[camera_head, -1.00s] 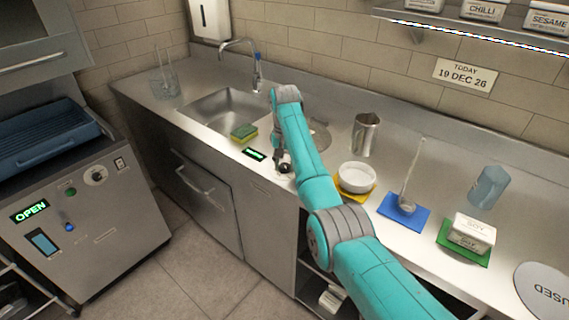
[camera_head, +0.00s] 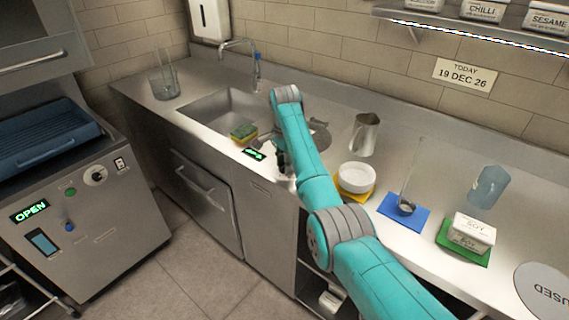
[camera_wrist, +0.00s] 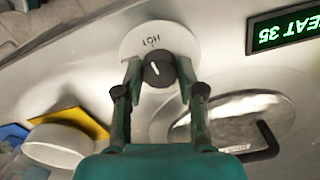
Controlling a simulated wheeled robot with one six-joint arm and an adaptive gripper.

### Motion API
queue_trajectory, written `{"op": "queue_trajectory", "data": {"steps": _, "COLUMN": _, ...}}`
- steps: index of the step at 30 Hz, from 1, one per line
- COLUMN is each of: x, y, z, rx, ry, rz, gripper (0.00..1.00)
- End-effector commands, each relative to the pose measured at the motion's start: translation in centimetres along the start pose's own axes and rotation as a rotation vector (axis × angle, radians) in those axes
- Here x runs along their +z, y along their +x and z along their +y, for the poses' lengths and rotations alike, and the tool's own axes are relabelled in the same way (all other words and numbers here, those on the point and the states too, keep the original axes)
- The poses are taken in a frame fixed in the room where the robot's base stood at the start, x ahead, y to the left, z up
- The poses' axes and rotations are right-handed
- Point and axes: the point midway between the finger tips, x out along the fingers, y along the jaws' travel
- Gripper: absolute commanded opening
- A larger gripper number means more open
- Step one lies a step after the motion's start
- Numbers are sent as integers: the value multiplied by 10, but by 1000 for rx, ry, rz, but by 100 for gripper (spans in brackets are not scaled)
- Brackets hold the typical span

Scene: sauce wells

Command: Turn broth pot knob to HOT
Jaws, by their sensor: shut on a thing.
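The black knob (camera_wrist: 158,69) shows in the wrist view on a pale round plate marked HOT (camera_wrist: 151,41). A short white line on the knob points roughly toward the HOT word. My gripper (camera_wrist: 159,76) has one finger on each side of the knob and is shut on it. In the head view my gripper (camera_head: 282,165) is low at the counter's front edge, and the arm hides the knob. The broth pot's round metal lid (camera_wrist: 225,112) with a black handle lies beside the knob. A green display (camera_wrist: 286,32) reads about HEAT 35, upside down.
A white bowl (camera_head: 357,177) on a yellow mat (camera_head: 355,196) stands just right of my arm. A metal pitcher (camera_head: 364,134) is behind it. A sponge (camera_head: 243,132) lies by the sink (camera_head: 215,106).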

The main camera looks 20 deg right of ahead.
Motion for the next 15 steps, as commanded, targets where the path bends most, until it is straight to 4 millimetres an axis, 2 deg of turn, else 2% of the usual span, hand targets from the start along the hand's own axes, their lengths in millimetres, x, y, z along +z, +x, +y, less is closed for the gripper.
{"op": "queue_trajectory", "data": {"steps": 15, "x": 0, "y": 0, "z": 0, "rx": 0, "ry": 116, "rz": 0, "gripper": 4}}
